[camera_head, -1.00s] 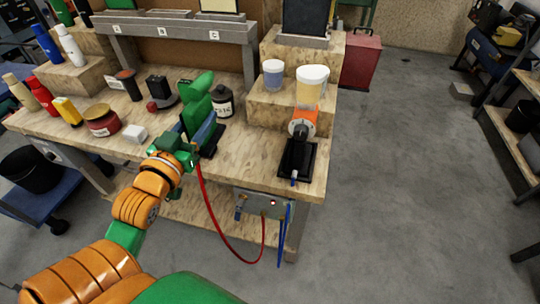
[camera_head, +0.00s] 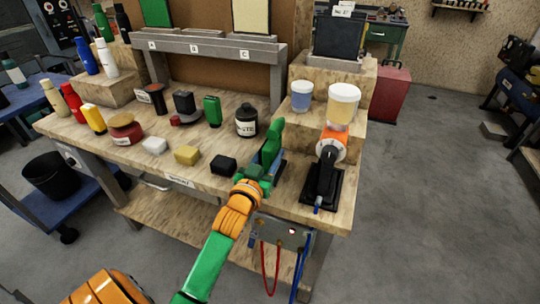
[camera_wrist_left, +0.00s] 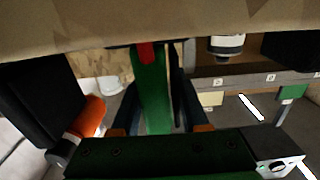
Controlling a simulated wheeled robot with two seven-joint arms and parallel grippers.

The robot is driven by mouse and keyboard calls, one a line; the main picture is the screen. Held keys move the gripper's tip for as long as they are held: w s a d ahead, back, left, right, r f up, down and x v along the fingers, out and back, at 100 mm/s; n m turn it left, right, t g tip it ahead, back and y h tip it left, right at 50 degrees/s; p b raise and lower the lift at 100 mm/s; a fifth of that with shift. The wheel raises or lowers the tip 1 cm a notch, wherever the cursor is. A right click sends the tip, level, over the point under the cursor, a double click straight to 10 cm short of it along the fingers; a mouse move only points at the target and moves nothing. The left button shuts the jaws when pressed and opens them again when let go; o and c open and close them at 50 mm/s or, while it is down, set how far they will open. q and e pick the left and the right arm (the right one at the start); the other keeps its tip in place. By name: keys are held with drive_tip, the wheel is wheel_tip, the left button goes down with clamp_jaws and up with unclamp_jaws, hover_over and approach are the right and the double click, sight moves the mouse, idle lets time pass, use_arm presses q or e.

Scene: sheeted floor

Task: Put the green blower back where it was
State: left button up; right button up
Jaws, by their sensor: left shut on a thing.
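The green blower (camera_head: 271,147) is at the bench's front edge, between the black bottle and the orange tool. My left gripper (camera_head: 264,174) is shut on it. In the left wrist view the green blower (camera_wrist_left: 151,92) lies between the two dark fingers (camera_wrist_left: 158,118), with a red piece at its far end. I cannot tell whether the blower touches the bench top, because the gripper hides its lower part. My right gripper is not in view.
The orange tool (camera_head: 333,145) sits on a black stand right of the blower. The black bottle (camera_head: 246,122), a black block (camera_head: 223,165) and a yellow block (camera_head: 187,155) are to the left. A red hose (camera_head: 271,278) and blue hoses hang below the bench front.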

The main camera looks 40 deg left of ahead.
use_arm(q)
drive_tip(key=o, duration=0.8)
drive_tip(key=shift+s+r, duration=0.1)
drive_tip(key=v, duration=1.2)
drive_tip(key=shift+b, duration=0.45)
